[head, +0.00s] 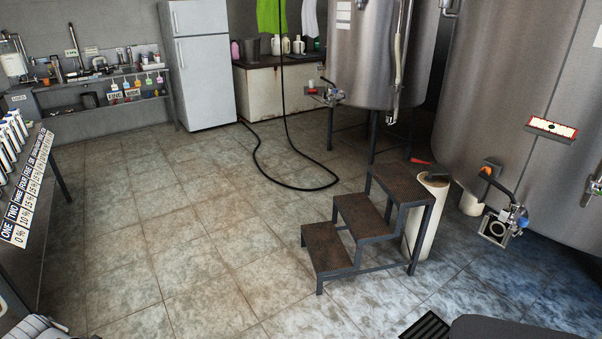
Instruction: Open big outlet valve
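A big steel tank (500,110) fills the right side of the head view. Low on its front is an outlet valve (515,216) with a metal body, a bluish part and a square-looking open end (496,229) facing out. A dark bent lever or pipe (500,187) runs up left from it to an orange-tipped piece (487,171) by the tank wall. I cannot tell from here whether the valve is open or shut. A smaller steel tank (375,50) stands behind on legs, with its own outlet fitting (327,94). My gripper is not in view.
A rusty three-step stair (361,222) and a pale upright cylinder (426,215) stand left of the big valve. A black hose (265,170) lies on the tiles.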

